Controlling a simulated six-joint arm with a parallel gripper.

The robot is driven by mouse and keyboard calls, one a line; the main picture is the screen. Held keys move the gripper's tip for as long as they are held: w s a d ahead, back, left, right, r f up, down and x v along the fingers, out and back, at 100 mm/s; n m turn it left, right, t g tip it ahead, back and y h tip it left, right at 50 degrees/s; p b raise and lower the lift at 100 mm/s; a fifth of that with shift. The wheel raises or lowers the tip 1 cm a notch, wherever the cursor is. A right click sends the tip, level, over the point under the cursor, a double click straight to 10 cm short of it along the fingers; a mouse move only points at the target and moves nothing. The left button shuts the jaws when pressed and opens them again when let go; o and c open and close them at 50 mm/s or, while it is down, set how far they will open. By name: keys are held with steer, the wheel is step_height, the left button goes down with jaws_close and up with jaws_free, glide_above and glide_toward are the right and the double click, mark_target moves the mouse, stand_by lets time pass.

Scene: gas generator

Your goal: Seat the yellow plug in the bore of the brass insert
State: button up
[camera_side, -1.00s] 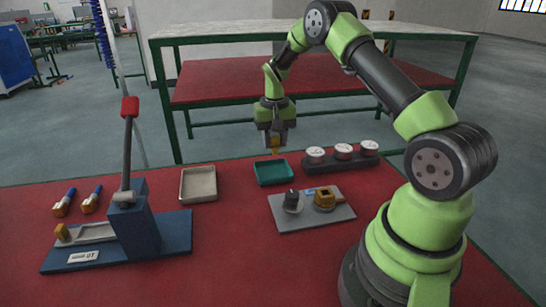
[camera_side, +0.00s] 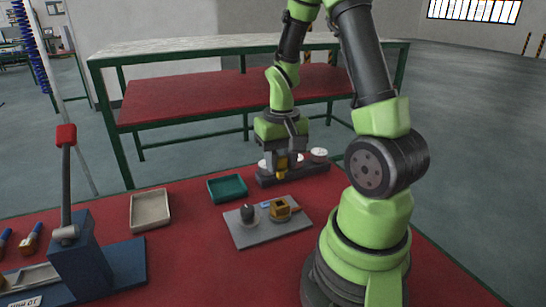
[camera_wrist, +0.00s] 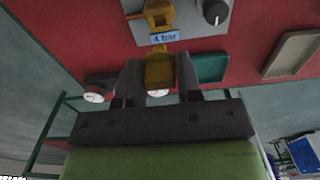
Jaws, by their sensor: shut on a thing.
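My gripper (camera_side: 282,174) points down and is shut on the yellow plug (camera_side: 282,165), which shows between the fingers in the wrist view (camera_wrist: 159,70). The brass insert (camera_side: 281,209) stands on a grey plate (camera_side: 245,235), below the plug in the side view and apart from it. In the wrist view the brass insert (camera_wrist: 160,14) is near the top edge, beyond the plug, and partly cut off. The inside of its bore cannot be made out clearly.
A dark knob (camera_side: 247,212) stands left of the insert on the plate. A teal tray (camera_side: 228,198) and a beige tray (camera_side: 150,222) lie left. A dark rack with white-faced gauges (camera_side: 319,154) is behind the gripper. A blue lever press (camera_side: 85,260) stands far left.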

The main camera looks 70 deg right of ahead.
mark_target(280, 178)
steer(key=shift+f, duration=0.1)
steer(key=shift+f, duration=2.85)
steer(key=shift+f, duration=0.1)
steer(key=shift+f, duration=1.5)
steer(key=o, duration=1)
step_height(280, 178, up, 10)
